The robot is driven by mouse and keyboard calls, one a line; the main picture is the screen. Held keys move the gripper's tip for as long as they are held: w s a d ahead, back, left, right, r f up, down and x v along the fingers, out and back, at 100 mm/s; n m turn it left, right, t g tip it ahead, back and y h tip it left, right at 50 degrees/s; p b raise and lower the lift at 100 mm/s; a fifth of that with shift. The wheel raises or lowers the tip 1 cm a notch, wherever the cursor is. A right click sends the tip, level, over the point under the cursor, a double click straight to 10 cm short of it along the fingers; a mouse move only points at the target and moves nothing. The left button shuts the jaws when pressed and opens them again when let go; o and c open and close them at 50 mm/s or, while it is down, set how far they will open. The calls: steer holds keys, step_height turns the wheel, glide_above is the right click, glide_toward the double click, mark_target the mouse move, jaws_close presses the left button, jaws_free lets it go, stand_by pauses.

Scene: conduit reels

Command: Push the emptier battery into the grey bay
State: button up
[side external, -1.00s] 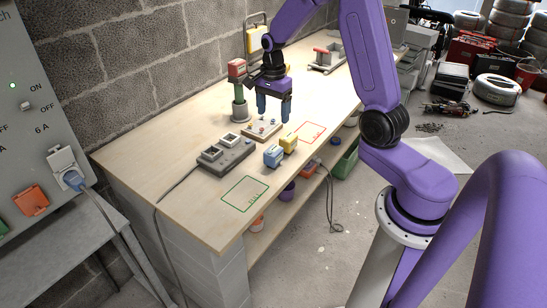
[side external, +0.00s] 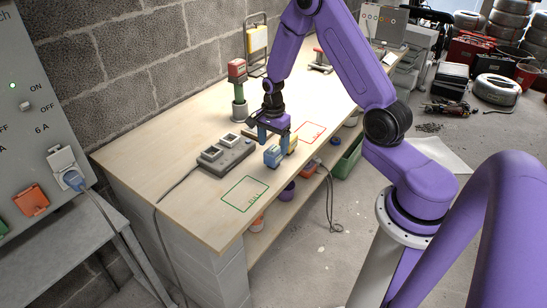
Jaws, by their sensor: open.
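A blue battery (side external: 272,157) and a yellow battery (side external: 292,144) stand close together on the bench. Any charge marks are too small to read, so I cannot tell which is emptier. A grey charger unit (side external: 234,158) with two square bays lies left of them, and both bays look unfilled. Which one is meant by the grey bay is not clear. My gripper (side external: 273,142) points down with its fingers apart, just behind and over the batteries. It partly covers the yellow one. Whether a finger touches a battery I cannot tell.
A green-outlined area (side external: 245,194) lies at the front and a red-outlined area (side external: 311,132) at the right; both are bare. A small board (side external: 249,132) sits behind my gripper. A cable runs from the charger.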

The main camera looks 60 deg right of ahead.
mark_target(273, 150)
steer(key=shift+f, duration=2.6)
steer(key=c, duration=1)
